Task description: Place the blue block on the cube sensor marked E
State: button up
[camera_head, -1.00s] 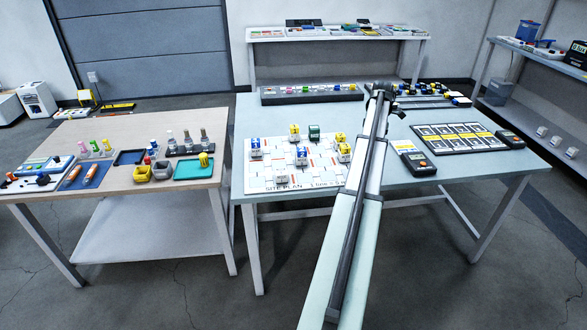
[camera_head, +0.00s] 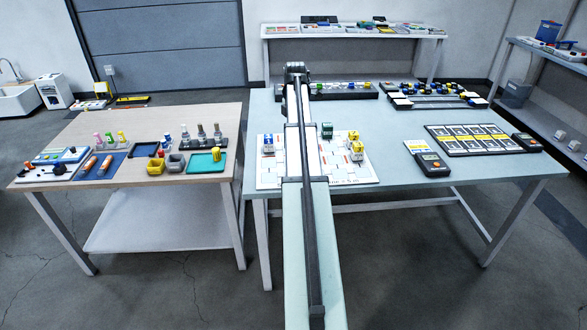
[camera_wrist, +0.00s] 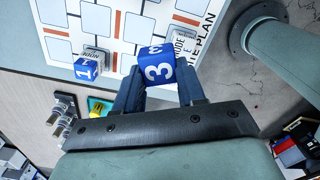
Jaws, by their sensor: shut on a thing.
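In the wrist view my gripper (camera_wrist: 157,86) is shut on a blue block (camera_wrist: 157,66) marked with a white 3. Close behind it, to the right, is a pale cube sensor (camera_wrist: 184,42) with NODE lettering; I cannot surely read its letter, and whether the block touches it is unclear. Another blue block (camera_wrist: 86,69), marked 1, is by a grey-white cube sensor (camera_wrist: 96,53) at left. In the head view my arm covers the middle of the white site plan board (camera_head: 345,178), hiding the gripper and held block.
The left table holds a teal tray (camera_head: 203,168) and small bins. The front right tabletop is clear.

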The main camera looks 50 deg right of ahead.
jog(key=s+a+m, duration=0.2)
jog(key=a+m, duration=0.3)
jog(key=shift+s+d+f, duration=0.1)
jog(key=shift+d+f, duration=0.05)
jog(key=shift+f, duration=2.35)
jog(key=shift+d+f, duration=0.1)
jog(key=shift+f, duration=2.35)
jog(key=shift+f, duration=0.15)
jog(key=o, duration=1)
jog(key=shift+o, duration=0.2)
notch_tip(320, 180, up, 12)
jog(key=shift+r, duration=0.2)
